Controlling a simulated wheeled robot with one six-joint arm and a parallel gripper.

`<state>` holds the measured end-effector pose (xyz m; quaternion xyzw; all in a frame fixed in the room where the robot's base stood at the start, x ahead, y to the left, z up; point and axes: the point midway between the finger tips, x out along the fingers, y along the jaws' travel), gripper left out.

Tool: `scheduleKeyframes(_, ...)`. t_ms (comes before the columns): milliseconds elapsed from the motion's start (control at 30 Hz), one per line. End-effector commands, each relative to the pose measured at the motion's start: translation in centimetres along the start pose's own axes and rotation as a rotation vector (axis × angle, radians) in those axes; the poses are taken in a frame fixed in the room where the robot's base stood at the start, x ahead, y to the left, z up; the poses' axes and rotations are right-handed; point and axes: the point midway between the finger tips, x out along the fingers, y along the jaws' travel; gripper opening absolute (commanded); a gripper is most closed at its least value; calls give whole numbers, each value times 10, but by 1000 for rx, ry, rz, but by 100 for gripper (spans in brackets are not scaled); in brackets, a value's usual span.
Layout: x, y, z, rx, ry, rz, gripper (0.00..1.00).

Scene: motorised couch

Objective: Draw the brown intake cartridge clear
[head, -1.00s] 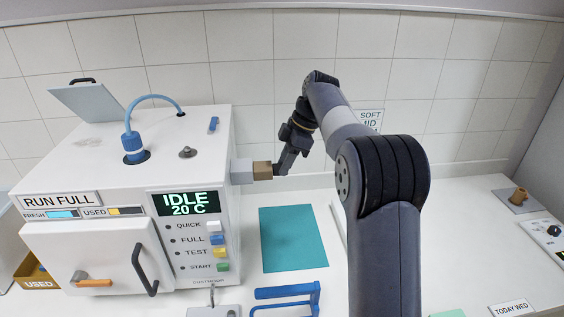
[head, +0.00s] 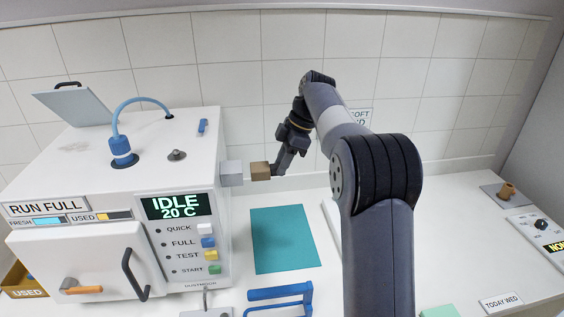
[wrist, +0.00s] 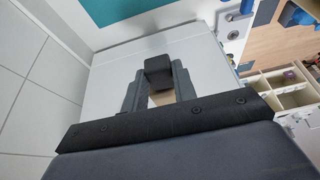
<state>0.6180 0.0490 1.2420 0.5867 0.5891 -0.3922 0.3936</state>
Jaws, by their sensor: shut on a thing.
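The brown cartridge (head: 260,171) is a small block at the right side of the white machine (head: 120,190), beside a light grey block (head: 231,173) that sticks out from the machine's side wall. The cartridge lines up with this grey block; whether its inner end is still inside cannot be told. My gripper (head: 273,170) is shut on the cartridge from the right. In the wrist view, a brown patch of the cartridge (wrist: 162,98) shows between my two fingers, below a dark block; the fingers hide the rest.
A teal mat (head: 284,240) lies on the white counter below my gripper. A blue handled frame (head: 280,295) is at the front. The tiled wall is behind. The counter at right is mostly clear, with a small brown part on a grey plate (head: 507,192) at its far end.

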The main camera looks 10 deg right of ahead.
Motion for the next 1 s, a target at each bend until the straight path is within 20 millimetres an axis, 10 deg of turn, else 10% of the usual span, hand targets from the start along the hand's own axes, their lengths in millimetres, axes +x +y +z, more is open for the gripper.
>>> scheduleKeyframes(1000, -76, 0, 1, 0, 0, 1, 5)
